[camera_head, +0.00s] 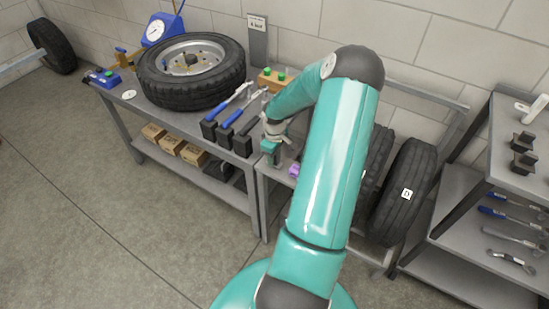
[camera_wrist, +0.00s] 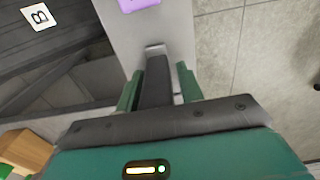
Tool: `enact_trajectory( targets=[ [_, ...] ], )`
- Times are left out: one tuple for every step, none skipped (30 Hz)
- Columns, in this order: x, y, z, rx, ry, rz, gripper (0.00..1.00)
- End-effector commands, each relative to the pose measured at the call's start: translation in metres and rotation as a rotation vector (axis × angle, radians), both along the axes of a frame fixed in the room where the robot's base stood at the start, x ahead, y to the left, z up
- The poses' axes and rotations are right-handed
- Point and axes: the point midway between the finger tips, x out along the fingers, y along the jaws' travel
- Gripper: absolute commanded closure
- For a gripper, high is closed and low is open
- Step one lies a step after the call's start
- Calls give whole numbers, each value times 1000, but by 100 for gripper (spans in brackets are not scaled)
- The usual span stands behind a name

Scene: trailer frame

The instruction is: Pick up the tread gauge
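A slim dark object with a pale metal end, which looks like the tread gauge (camera_wrist: 157,86), lies on the grey bench top in the wrist view. My gripper (camera_wrist: 160,84) is right over it, with one green finger on each side. The fingers stand apart, with a narrow pale gap showing on the right of the dark object; I see no clear grip on it. In the head view my gripper (camera_head: 272,150) points down at the bench's right part, and the gauge cannot be made out there.
A purple block (camera_head: 294,170) lies close to my gripper; it also shows in the wrist view (camera_wrist: 138,3). Blue-handled tools in black holders (camera_head: 228,132) and a wheel (camera_head: 190,75) are left of it. Tyres (camera_head: 405,190) stand right of my arm. The floor is clear.

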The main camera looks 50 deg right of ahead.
Motion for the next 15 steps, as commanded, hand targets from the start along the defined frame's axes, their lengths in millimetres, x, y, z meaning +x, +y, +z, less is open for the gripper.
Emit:
enact_trajectory(
  targets=[
    [0, 0, 0, 0, 0, 0, 73],
    [0, 0, 0, 0, 0, 0, 79],
    [0, 0, 0, 0, 0, 0, 87],
    [0, 0, 0, 0, 0, 0, 93],
    [0, 0, 0, 0, 0, 0, 99],
    [0, 0, 0, 0, 0, 0, 100],
    [0, 0, 1, 0, 0, 0, 100],
    [0, 0, 1, 0, 0, 0, 100],
    [0, 0, 1, 0, 0, 0, 100],
    [0, 0, 1, 0, 0, 0, 100],
    [0, 0, 1, 0, 0, 0, 100],
    [0, 0, 1, -1, 0, 0, 100],
    [0, 0, 1, -1, 0, 0, 100],
    [0, 0, 2, -1, 0, 0, 100],
    [0, 0, 3, -1, 0, 0, 100]
  ],
)
